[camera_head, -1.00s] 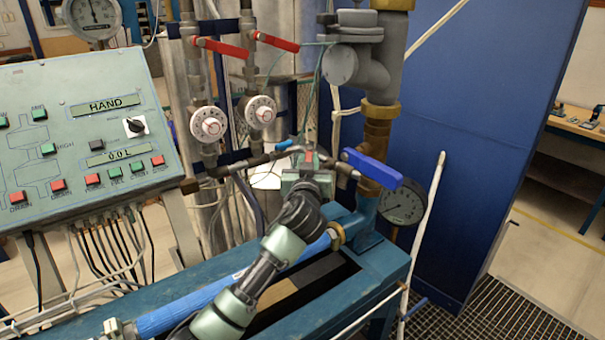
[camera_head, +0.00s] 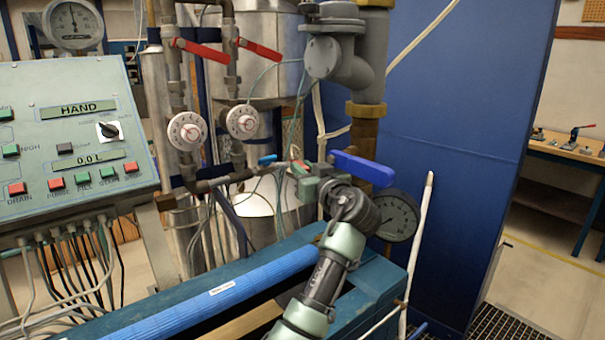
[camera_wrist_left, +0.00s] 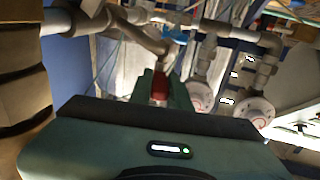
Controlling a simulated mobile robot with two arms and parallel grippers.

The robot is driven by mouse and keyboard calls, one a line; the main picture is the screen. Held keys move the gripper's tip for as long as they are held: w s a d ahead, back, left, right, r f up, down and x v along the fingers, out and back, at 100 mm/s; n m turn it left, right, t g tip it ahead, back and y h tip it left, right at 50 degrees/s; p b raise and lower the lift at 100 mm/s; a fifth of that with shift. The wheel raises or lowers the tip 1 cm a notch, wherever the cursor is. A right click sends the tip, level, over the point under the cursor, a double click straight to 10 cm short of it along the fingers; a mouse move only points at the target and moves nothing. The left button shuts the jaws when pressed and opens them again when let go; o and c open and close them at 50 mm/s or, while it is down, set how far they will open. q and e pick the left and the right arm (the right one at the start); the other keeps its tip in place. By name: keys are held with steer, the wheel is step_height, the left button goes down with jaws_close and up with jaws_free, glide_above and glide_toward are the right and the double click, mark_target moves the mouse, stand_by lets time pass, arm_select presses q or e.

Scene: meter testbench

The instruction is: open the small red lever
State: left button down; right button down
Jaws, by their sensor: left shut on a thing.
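The small red lever (camera_head: 299,167) is on the thin horizontal pipe, to the left of the large blue handle (camera_head: 365,166). Only a bit of its red shows in the head view. My left gripper (camera_head: 303,179) is shut on it, with green fingers on either side. In the left wrist view the red lever (camera_wrist_left: 160,87) sits between the fingertips (camera_wrist_left: 160,92), and the gripper body hides what is below. My right gripper is not in view.
Two longer red levers (camera_head: 200,52) (camera_head: 260,49) are higher up, above two white dials (camera_head: 187,131) (camera_head: 242,122). A control panel (camera_head: 75,140) stands at left. A thick blue pipe (camera_head: 205,297) runs below, and a pressure gauge (camera_head: 396,215) is at right.

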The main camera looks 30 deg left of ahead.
arm_select(q)
steer(key=shift+r, duration=0.25)
steer(key=c, duration=1.7)
jaws_free()
steer(key=o, duration=0.4)
steer(key=shift+w+f, duration=0.1)
steer(key=shift+f, duration=0.05)
steer(key=shift+b+v, duration=0.95)
steer(key=shift+v, duration=2.9)
